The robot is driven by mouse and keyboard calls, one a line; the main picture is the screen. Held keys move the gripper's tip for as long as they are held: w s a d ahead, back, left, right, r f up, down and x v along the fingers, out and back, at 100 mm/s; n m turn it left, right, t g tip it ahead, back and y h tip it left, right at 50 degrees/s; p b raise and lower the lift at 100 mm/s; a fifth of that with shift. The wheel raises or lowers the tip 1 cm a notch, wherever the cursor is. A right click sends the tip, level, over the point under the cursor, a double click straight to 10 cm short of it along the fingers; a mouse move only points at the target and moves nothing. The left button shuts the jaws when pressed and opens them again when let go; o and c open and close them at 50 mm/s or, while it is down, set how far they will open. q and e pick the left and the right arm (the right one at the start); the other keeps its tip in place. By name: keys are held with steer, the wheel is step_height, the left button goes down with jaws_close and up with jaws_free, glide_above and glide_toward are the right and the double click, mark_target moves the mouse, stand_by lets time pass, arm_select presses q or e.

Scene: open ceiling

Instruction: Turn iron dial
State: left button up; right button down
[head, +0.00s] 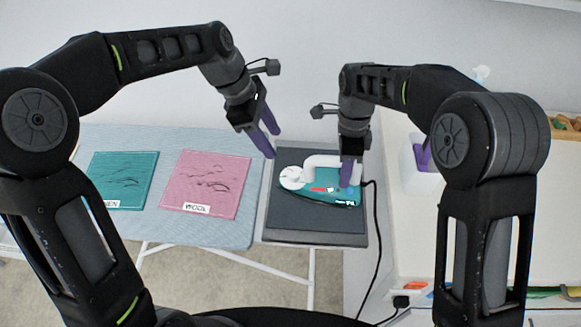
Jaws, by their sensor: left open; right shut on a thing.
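The teal and white iron (320,190) lies on the dark grey rest pad (290,218) at the right end of the ironing board. A white round part (292,178) is at its left end, and small red and blue marks show on its body. My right gripper (347,183) is over the right part of the iron, shut on it. Its fingers hide what they grip, so I cannot tell whether it is the handle or another part. My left gripper (270,143) is open and empty, above and to the left of the iron, apart from it.
The blue ironing board (170,228) carries a teal cloth (122,178) and a pink cloth (205,182) labelled WOOL. A black cord (378,240) runs down from the pad's right side. A white counter (480,210) with a white container (418,178) stands at the right.

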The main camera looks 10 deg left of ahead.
mark_target(293, 172)
arm_select(q)
steer(key=shift+f, duration=0.1)
steer(key=x, duration=1.2)
steer(key=shift+d, duration=0.1)
jaws_close()
stand_by(0.4)
